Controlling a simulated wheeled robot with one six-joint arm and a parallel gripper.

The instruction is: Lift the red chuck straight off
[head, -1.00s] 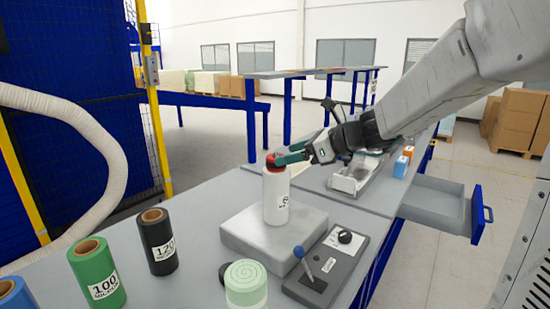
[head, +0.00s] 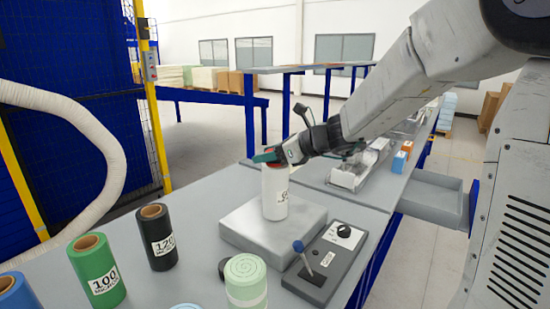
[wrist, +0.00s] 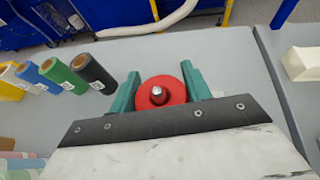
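The red chuck (wrist: 172,91) shows in the wrist view as a red disc with a metal knob in its middle. In the head view it sits on top of the upright white labelled cylinder (head: 275,200), partly covered by a green finger. My gripper (wrist: 160,82) has its two green fingers on either side of the chuck, close to its edges. I cannot tell whether both fingers press on it. The cylinder stands on a grey square block (head: 245,235) and is hidden below the chuck in the wrist view.
Black (head: 158,240), green (head: 98,272) and blue (head: 15,295) rolls stand at the left. A pale green foam roll (head: 246,280) and a control box with a lever (head: 325,268) are in front of the block. An open drawer (head: 435,200) juts out at the right.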

